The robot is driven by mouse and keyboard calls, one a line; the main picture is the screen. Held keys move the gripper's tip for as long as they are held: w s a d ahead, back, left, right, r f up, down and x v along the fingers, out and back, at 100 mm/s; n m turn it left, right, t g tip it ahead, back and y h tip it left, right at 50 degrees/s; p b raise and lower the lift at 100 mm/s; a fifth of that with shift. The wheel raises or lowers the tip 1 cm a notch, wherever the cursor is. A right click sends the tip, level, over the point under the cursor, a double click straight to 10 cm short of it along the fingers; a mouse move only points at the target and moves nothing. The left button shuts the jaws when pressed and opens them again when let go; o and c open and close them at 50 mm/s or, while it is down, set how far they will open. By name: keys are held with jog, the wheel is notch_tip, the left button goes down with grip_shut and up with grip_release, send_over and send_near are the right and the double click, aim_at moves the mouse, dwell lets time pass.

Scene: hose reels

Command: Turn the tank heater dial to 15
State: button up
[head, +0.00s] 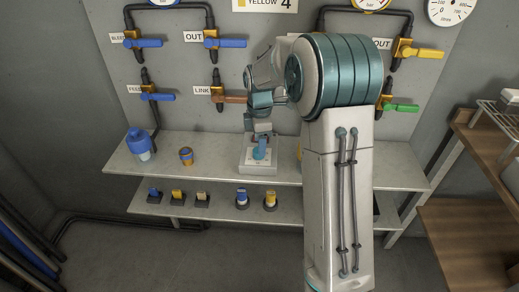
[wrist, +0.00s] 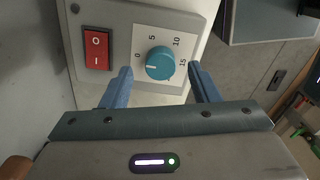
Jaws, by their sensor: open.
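The tank heater is a pale box (head: 248,166) on the upper shelf in the head view. Its face (wrist: 125,20) fills much of the wrist view, with printed marks 0, 5, 10 and 15 around a round teal dial (wrist: 160,60). The dial's white pointer line is on its left side, by the 0 mark. My gripper (wrist: 160,69) is open, with one blue finger on each side of the dial. Gaps show between the fingers and the dial; whether they are level with it in depth is unclear. In the head view, my arm partly covers the heater.
A red rocker switch (wrist: 97,48) is beside the dial on the heater face. A blue container (head: 139,146) and a small orange-and-blue item (head: 186,156) stand left on the shelf. Valves and pipes line the wall behind. Several small fittings sit on the lower shelf (head: 220,211).

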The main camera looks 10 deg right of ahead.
jog(key=shift+f, duration=1.5)
jog(key=shift+c, duration=0.3)
jog(key=c, duration=0.9)
